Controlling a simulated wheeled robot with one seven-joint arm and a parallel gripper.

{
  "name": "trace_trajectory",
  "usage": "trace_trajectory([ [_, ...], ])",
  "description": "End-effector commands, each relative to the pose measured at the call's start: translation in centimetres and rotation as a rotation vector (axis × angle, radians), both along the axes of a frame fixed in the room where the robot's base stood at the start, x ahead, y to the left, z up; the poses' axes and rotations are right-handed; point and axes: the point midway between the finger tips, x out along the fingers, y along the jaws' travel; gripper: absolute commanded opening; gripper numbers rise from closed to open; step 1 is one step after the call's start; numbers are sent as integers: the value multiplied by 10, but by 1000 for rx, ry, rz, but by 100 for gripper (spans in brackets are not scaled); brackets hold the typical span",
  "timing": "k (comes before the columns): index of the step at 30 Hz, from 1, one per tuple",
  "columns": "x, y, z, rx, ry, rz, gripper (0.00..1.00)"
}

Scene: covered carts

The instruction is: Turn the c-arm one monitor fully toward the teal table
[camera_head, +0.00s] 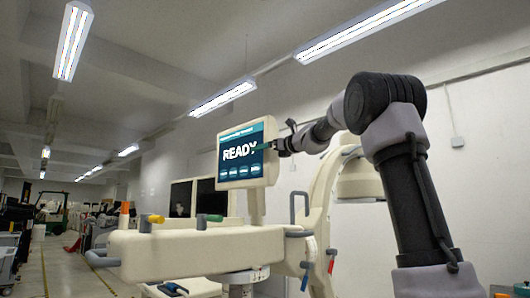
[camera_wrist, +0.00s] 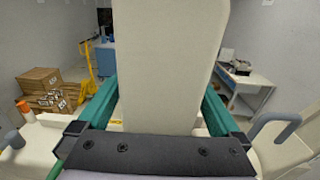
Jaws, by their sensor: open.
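The C-arm monitor (camera_head: 243,172) is cream-framed, its blue screen reading "READY" facing the head camera. It stands upright on a post above the cream C-arm body (camera_head: 190,250). My gripper (camera_head: 263,146) is at the monitor's right edge. In the wrist view, the monitor's cream casing (camera_wrist: 165,60) fills the middle, between the two teal fingers of my open gripper (camera_wrist: 160,100). I cannot tell whether the fingers touch it.
The C-arm's curved arm (camera_head: 322,215) and blue-grey handles (camera_head: 299,206) are right of the monitor. Two dark screens (camera_head: 196,198) stand behind it. Cardboard boxes (camera_wrist: 45,88) and a yellow pallet jack (camera_wrist: 88,68) are at left in the wrist view.

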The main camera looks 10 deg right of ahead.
Motion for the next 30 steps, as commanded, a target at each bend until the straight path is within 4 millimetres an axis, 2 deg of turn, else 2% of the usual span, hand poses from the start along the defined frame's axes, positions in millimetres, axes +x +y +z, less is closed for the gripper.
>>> trace_trajectory([
  [6, 1, 0, 0, 0, 0, 0, 100],
  [7, 0, 0, 0, 0, 0, 0, 96],
  [11, 0, 0, 0, 0, 0, 0, 46],
  [12, 0, 0, 0, 0, 0, 0, 31],
  [14, 0, 0, 0, 0, 0, 0, 8],
  [15, 0, 0, 0, 0, 0, 0, 0],
  [23, 1, -3, 0, 1, 1, 16, 0],
  [30, 4, -19, -1, 0, 1, 116, 0],
])
